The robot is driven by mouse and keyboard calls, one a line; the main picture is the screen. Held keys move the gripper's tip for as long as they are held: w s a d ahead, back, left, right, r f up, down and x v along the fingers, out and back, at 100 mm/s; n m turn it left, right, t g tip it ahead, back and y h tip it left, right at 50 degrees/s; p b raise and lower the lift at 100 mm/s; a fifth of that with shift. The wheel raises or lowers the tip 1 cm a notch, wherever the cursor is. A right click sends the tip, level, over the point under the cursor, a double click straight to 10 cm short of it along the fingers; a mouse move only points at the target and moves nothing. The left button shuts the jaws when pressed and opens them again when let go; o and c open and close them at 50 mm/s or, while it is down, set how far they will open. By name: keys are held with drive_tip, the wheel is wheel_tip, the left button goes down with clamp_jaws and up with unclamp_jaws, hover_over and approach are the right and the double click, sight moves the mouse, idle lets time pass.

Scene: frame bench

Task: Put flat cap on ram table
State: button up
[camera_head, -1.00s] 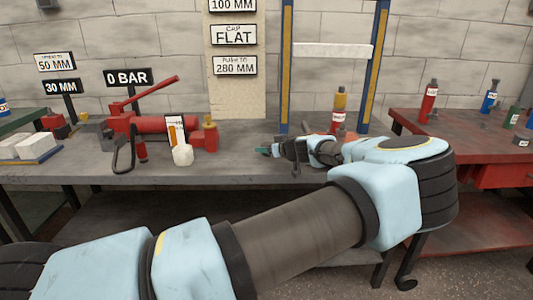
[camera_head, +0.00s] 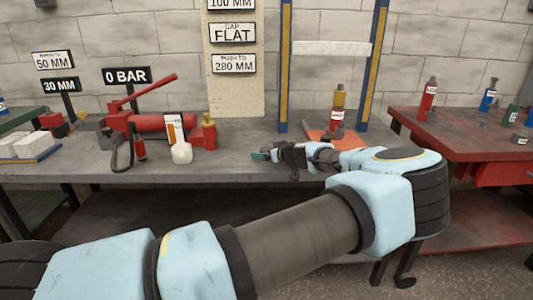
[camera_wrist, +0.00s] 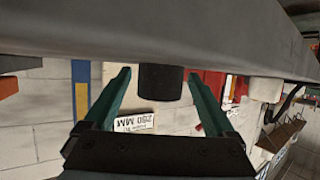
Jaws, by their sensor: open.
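My gripper (camera_head: 264,154) is open, low over the front part of the grey bench, its teal fingers pointing left. In the wrist view, which is upside down, a short dark cylinder (camera_wrist: 160,82) stands on the bench surface between the open fingers, or just beyond them. I cannot tell whether it touches them, or whether it is the flat cap. A sign (camera_head: 233,34) reads "CAP FLAT". Behind my arm, a red cylinder with a yellow top (camera_head: 338,100) stands by an orange plate (camera_head: 318,133) at the blue-posted frame (camera_head: 284,70). I cannot tell which part is the ram table.
A red hand pump (camera_head: 150,122) and a white jar (camera_head: 181,153) stand on the grey bench (camera_head: 70,173) left of my gripper. A red table (camera_head: 455,150) with several bottles is at the right. Bare bench lies between the jar and my gripper.

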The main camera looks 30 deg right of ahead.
drive_tip(key=shift+r, duration=0.15)
drive_tip(key=a+b+v, duration=0.1)
drive_tip(key=v, duration=1.1)
drive_tip(key=shift+d, duration=0.45)
